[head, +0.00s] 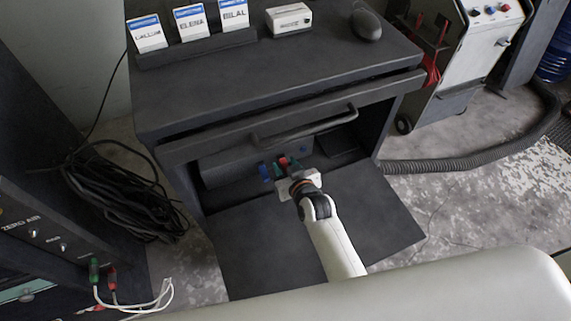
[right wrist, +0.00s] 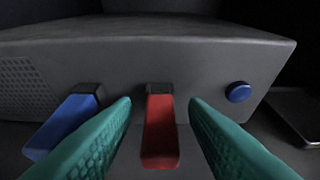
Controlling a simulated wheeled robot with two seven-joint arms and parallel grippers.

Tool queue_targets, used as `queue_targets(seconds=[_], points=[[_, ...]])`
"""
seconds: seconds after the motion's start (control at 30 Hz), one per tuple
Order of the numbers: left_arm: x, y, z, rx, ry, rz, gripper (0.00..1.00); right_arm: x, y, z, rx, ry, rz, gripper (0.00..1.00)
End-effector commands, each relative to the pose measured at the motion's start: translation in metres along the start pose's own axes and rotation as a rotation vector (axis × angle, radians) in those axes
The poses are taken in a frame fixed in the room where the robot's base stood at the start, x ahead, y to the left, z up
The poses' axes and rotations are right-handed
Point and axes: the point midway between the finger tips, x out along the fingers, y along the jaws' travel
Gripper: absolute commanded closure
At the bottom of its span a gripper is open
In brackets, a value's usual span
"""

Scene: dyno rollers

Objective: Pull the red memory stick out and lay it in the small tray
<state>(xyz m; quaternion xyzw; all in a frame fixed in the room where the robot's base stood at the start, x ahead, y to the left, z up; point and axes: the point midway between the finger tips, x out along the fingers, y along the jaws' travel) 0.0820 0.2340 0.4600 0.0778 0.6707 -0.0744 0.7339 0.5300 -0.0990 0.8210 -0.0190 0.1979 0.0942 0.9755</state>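The red memory stick (right wrist: 160,130) is plugged into the front of a grey box (right wrist: 150,55) inside the cabinet and points toward me. It also shows as a small red spot in the head view (head: 283,161). My right gripper (head: 285,169) reaches into the cabinet. In the right wrist view its two teal fingers (right wrist: 160,112) are open, one on each side of the red stick, with gaps showing. A dark, flat small tray (right wrist: 298,112) lies right of the box, partly cut off; in the head view it appears inside the cabinet (head: 338,149). My left gripper is not in view.
A blue stick (right wrist: 62,126) is plugged in left of the red one, close to the left finger. A round blue button (right wrist: 238,92) is on the box's right. The cabinet's lowered door (head: 265,245) lies flat and clear; a drawer handle (head: 305,127) hangs above the opening.

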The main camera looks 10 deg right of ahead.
Motion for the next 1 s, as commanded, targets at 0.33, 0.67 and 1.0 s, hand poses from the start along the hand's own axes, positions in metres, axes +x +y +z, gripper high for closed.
queue_targets(seconds=[0.33, 0.67, 1.0], points=[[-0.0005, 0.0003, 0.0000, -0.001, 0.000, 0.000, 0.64, -0.0003, 0.0000, 0.0001, 0.000, 0.000, 0.000, 0.60], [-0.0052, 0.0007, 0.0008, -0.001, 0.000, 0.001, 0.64, -0.0002, 0.0000, -0.0002, 0.000, 0.001, 0.000, 0.60], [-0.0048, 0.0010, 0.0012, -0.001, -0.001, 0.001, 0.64, -0.0002, 0.0000, -0.0001, 0.000, 0.000, 0.000, 0.60]])
